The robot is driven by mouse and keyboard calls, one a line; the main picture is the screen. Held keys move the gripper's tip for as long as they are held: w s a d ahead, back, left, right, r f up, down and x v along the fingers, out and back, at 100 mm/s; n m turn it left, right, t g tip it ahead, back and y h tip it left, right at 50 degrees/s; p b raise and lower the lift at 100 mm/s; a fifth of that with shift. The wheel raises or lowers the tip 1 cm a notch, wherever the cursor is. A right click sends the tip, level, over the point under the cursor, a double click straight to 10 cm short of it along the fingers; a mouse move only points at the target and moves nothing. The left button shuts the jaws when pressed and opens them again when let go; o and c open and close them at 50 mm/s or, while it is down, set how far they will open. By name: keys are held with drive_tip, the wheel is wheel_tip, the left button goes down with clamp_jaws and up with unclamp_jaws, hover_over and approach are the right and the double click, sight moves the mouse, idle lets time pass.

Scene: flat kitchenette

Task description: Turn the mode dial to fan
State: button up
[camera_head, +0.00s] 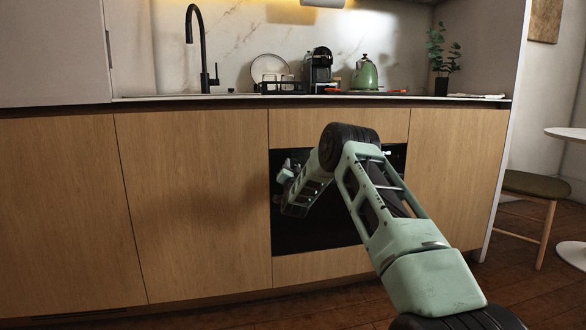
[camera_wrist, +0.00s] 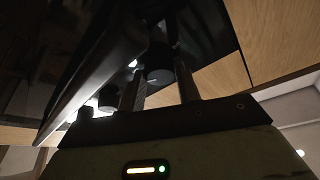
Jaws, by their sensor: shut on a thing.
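The built-in oven (camera_head: 330,235) has a black front and sits in the wooden cabinets in the head view. My gripper (camera_head: 284,178) is at the oven's upper left, partly hidden by my own arm. In the wrist view my gripper (camera_wrist: 160,72) has its two fingers on either side of a dark round dial (camera_wrist: 158,76), and it is shut on it. The dial's markings and pointer do not show, so its setting cannot be read. Another knob (camera_wrist: 108,99) stands to the left on the oven, brightly lit.
A long oven handle bar (camera_wrist: 85,92) runs slanting left of the fingers. Wooden cabinet fronts (camera_head: 190,200) flank the oven. The counter (camera_head: 230,98) above holds a coffee machine (camera_head: 318,68) and a green kettle (camera_head: 365,75). A stool (camera_head: 535,187) stands at right.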

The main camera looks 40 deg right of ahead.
drive_tip(key=shift+f, duration=0.1)
drive_tip(key=o, duration=1)
drive_tip(key=p+v, duration=0.4)
drive_tip(key=v, duration=1.3)
drive_tip(key=shift+s+a+f+p, duration=0.1)
drive_tip(key=shift+a+p, duration=0.05)
drive_tip(key=shift+p, duration=0.15)
